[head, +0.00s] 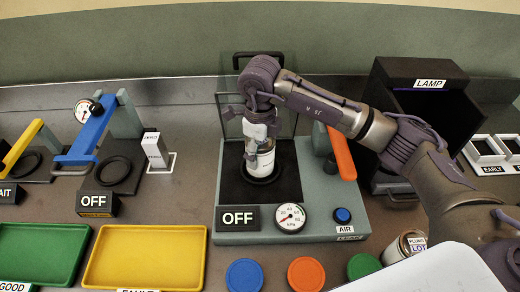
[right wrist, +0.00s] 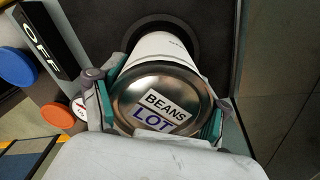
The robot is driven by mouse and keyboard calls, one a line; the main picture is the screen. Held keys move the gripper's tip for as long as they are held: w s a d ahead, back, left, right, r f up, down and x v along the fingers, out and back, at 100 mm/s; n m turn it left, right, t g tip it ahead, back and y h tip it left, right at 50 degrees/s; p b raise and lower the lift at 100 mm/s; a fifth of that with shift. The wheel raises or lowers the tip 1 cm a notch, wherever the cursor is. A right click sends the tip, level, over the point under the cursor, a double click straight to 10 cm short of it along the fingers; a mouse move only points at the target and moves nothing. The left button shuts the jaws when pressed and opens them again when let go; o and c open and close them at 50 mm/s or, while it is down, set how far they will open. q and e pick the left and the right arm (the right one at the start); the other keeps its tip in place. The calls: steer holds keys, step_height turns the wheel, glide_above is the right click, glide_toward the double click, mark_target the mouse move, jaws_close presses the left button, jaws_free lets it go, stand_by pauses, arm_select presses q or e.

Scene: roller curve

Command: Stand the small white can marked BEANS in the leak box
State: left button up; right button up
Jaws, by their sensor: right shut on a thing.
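The small white can (head: 266,160) is upright inside the leak box (head: 312,205), at its black ring (head: 262,181). I cannot tell whether its foot rests in the ring or is slightly above it. In the right wrist view the can's metal lid (right wrist: 185,88) carries the labels BEANS and LOT. My right gripper (head: 257,135) points down from above and is shut on the can near its lid, one finger on each side. The leak box has a clear raised lid, an OFF sign, a gauge and a blue AIR button (head: 342,215). My left gripper is not in view.
An orange lever (head: 341,155) stands right of the can. A PLUMS can (head: 404,246) stands at front right, near my right arm. The black LAMP box (head: 428,100) is behind. Blue, orange and green discs, a yellow tray (head: 146,257) and a green tray (head: 40,253) line the front.

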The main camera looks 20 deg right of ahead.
steer(key=shift+f, duration=0.15)
stand_by(0.3)
steer(key=o, duration=1.5)
steer(key=shift+r+p, duration=1.9)
steer(key=shift+r, duration=2.6)
